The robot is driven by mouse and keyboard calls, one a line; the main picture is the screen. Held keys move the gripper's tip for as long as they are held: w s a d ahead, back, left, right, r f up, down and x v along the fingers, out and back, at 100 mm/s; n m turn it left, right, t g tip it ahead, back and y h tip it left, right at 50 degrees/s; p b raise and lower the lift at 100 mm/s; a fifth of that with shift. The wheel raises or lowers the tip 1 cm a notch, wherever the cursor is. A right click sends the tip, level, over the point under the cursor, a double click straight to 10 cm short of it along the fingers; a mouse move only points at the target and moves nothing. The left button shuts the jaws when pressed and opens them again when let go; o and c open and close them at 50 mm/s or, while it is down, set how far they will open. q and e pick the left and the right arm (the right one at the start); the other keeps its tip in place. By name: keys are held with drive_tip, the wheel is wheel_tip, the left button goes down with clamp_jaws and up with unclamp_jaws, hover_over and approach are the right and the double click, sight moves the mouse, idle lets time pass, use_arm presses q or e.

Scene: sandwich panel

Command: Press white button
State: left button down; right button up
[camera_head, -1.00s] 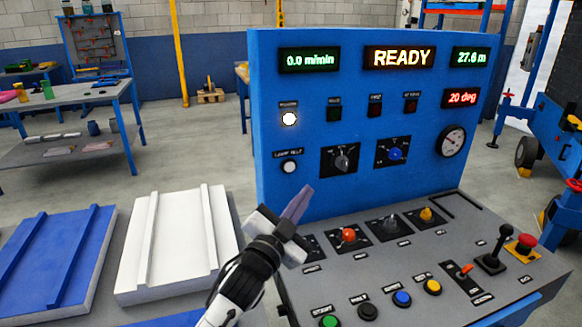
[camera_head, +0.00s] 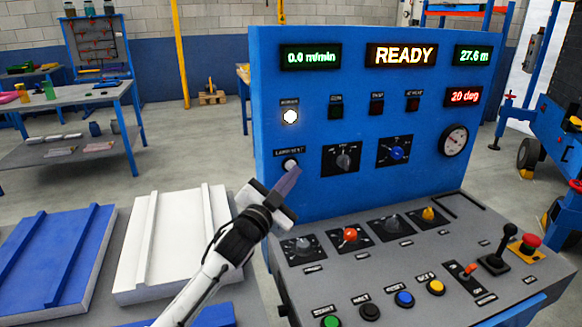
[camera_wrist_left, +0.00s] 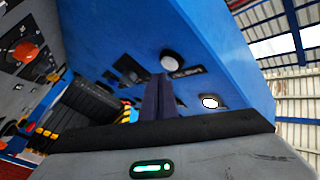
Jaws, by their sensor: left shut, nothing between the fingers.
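The white button (camera_head: 290,164) is on the upright blue panel, at its lower left, under a small "LAMP TEST" label. My left gripper (camera_head: 290,178) is shut and empty, with its fingertips right by the button and just below it in the head view. In the left wrist view the white button (camera_wrist_left: 172,62) shows just beyond the tips of the shut fingers (camera_wrist_left: 161,82). I cannot tell whether the tips touch it. A lit white lamp (camera_head: 290,117) sits above the button; it also shows in the left wrist view (camera_wrist_left: 210,101). My right gripper is not in view.
The grey sloped console (camera_head: 440,250) below carries several knobs, coloured buttons, a joystick and a red mushroom button (camera_head: 529,242). White (camera_head: 180,240) and blue (camera_head: 55,255) panels lie at the left.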

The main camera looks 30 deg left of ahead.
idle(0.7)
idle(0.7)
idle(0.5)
use_arm(q)
drive_tip(key=shift+w+a, duration=0.3)
drive_tip(key=shift+w+a, duration=0.25)
drive_tip(key=shift+a, duration=0.1)
idle(0.7)
idle(0.3)
drive_tip(key=shift+s+d+p, duration=0.4)
drive_tip(key=shift+s+d, duration=0.15)
drive_tip(key=shift+d, duration=0.1)
